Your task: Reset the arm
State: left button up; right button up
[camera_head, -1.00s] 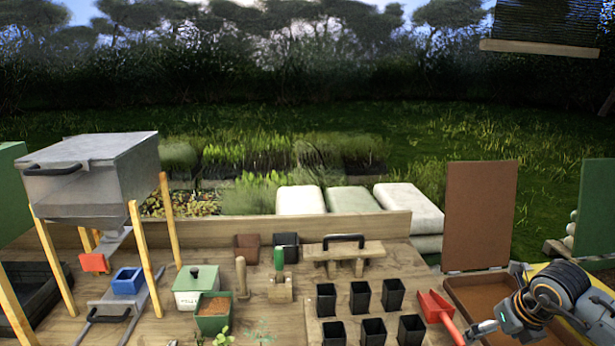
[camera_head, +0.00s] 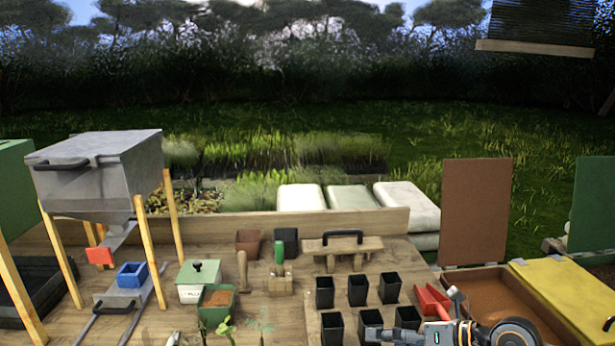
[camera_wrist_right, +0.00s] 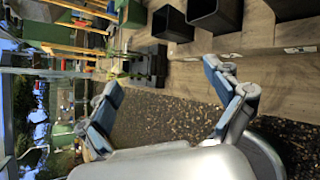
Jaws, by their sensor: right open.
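My right gripper (camera_head: 385,335) is at the bottom of the head view, right of centre, pointing left. It is by the front black pots (camera_head: 368,325), and part of it hides the lower pots. In the right wrist view its two blue-padded fingers (camera_wrist_right: 167,100) are spread apart with nothing between them. Dark speckled ground and a strip of wood lie beyond them. My left gripper cannot be made out in the head view.
A red scoop (camera_head: 432,298) lies beside the several black pots. A brown soil tray (camera_head: 500,290) and a yellow board (camera_head: 570,297) are at the right. A grey hopper (camera_head: 95,170) on wooden legs stands left. Bare wood (camera_head: 280,325) lies in the front middle.

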jog(key=s+a+r+m+t+y, duration=0.2)
jog(key=a+r+m+t+y, duration=0.4)
jog(key=r+m, duration=0.25)
jog(key=d+f+m+t+h, duration=0.4)
jog(key=d+m+t+h, duration=0.2)
jog(key=d+m+h, duration=0.9)
jog(key=s+f+m+g+h, duration=0.4)
jog(key=s+f+m+g, duration=0.15)
jog(key=f+m, duration=0.45)
jog(key=s+a+f+m+g+y, duration=0.1)
jog(key=s+a+f+g, duration=0.1)
jog(key=s+f+g, duration=0.6)
jog(key=s+a+f+m+g+y, duration=0.15)
jog(key=s+f, duration=0.45)
jog(key=s, duration=0.7)
notch_tip(320, 180, down, 25)
jog(key=s+g, duration=0.1)
jog(key=g, duration=0.1)
jog(key=s+d+f, duration=0.2)
jog(key=s+f, duration=1.4)
jog(key=s, duration=0.1)
jog(key=shift+d+n+g, duration=0.3)
jog(key=shift+g, duration=0.1)
jog(key=shift+f, duration=0.1)
